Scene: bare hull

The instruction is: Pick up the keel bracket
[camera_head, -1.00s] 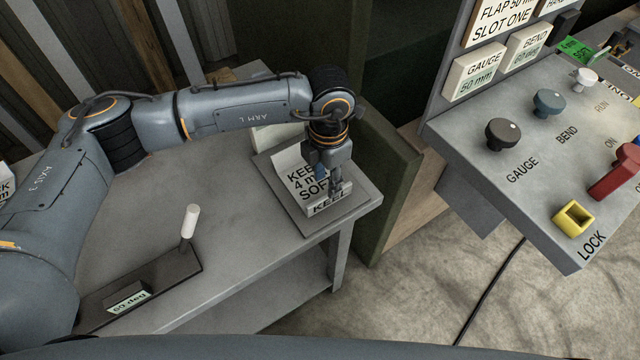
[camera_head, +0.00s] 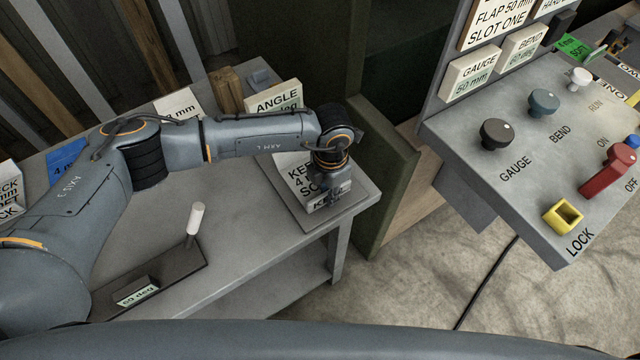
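A grey plate (camera_head: 361,194) lies on the near right corner of the bench. On it stands a pale block with a KEEL label (camera_head: 322,206) on its near edge, and a card reading KEEL, 4 mm and SOFT (camera_head: 291,168) shows beside it. The arm hides much of both, and I cannot make out the keel bracket's shape. My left gripper (camera_head: 336,200) points down over the right part of the KEEL piece, at or very near it. Its fingers are small and dark, and I cannot tell whether they grip anything. My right gripper is out of view.
An ANGLE card (camera_head: 275,100) and a wooden block (camera_head: 227,90) stand behind the arm. A lever (camera_head: 195,219) rises from the near bench. A control panel (camera_head: 520,135) with knobs, a red switch (camera_head: 610,172) and a yellow lock (camera_head: 562,215) is at the right.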

